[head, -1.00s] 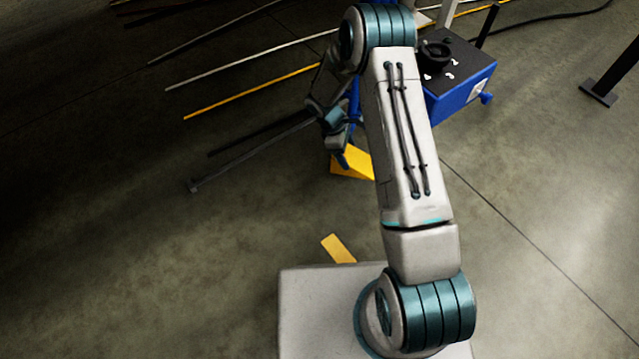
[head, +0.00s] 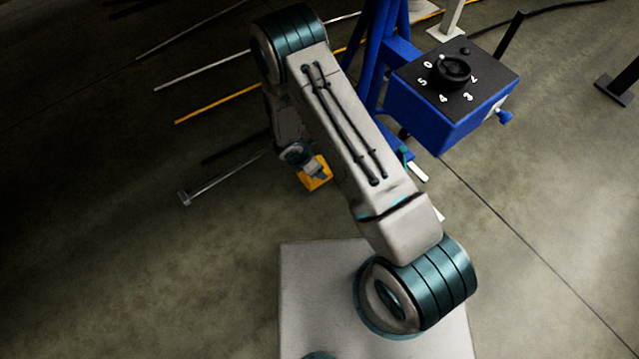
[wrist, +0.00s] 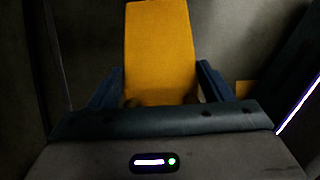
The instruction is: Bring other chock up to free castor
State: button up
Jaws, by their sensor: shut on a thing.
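My gripper (head: 317,170) is low over the floor at the end of my bent arm, left of the blue stand. It is shut on a yellow chock (head: 313,182). In the wrist view the chock (wrist: 160,50) stands between the two dark fingers, which touch or nearly touch its sides. A dark round shape (head: 405,133), perhaps a castor, shows low on the blue stand (head: 378,55); my arm covers part of the base there. Which castor is free cannot be told.
A blue box with a black numbered dial (head: 453,72) juts from the stand. A grey bar (head: 225,178) lies left of the chock, with several long rods (head: 215,108) behind. A small yellow patch (wrist: 245,90) shows beyond the right finger.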

notch_tip(320, 180, down, 18)
jog(key=b, duration=0.7)
jog(key=shift+r, duration=0.15)
jog(key=o, duration=1.7)
jog(key=shift+o, duration=0.2)
